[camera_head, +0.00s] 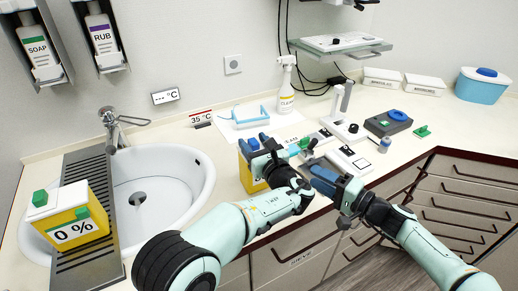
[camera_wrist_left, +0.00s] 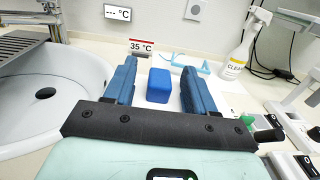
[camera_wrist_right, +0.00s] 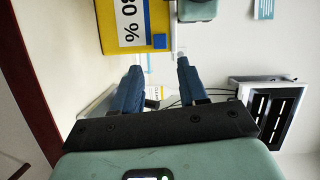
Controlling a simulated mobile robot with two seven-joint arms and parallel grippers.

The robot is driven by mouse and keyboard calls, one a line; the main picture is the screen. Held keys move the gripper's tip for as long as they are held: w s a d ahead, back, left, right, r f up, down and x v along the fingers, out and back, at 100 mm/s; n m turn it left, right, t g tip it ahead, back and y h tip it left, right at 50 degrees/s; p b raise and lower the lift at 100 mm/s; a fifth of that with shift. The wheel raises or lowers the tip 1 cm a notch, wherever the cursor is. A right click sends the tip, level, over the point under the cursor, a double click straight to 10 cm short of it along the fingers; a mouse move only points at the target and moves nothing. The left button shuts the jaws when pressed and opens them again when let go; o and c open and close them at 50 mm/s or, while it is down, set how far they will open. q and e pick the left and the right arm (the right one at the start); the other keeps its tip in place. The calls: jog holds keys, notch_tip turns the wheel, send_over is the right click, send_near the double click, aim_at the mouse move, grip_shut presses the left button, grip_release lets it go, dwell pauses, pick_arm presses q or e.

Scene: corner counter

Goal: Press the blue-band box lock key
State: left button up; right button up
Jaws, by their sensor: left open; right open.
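A yellow box (camera_head: 246,176) stands on the counter right of the sink, largely hidden behind my left gripper. A blue key (camera_head: 253,144) is on its top. In the left wrist view the blue key (camera_wrist_left: 158,86) shows between the open fingers of my left gripper (camera_wrist_left: 160,66); contact cannot be told. In the right wrist view the yellow box (camera_wrist_right: 112,38) appears sideways, with an "80 %" label, a blue stripe and a small blue square. My left gripper (camera_head: 262,147) is open at the box top. My right gripper (camera_head: 313,172) is open and empty, to its right.
Another yellow box (camera_head: 72,222), labelled "0 %" with a green key, stands by the sink (camera_head: 196,190). A spray bottle (camera_head: 287,86), white device (camera_head: 349,161) and dark grey box (camera_head: 388,123) stand on the counter. Drawers (camera_head: 460,190) lie below its front edge.

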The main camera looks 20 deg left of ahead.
pick_arm(q)
grip_shut()
pick_arm(e)
jog(key=shift+s, duration=0.1)
jog(key=c, duration=0.7)
jog(key=shift+s+a+r+m, duration=0.1)
jog(key=shift+s+r+m, duration=0.1)
jog(key=shift+m, duration=0.7)
grip_shut()
jog(key=s+d+m+t+h, duration=0.2)
jog(key=s+m+t, duration=0.3)
jog(key=m, duration=1.6)
jog(key=shift+s+f+m+h, duration=0.3)
jog(key=shift+s+f+h, duration=0.2)
jog(key=shift+s, duration=0.1)
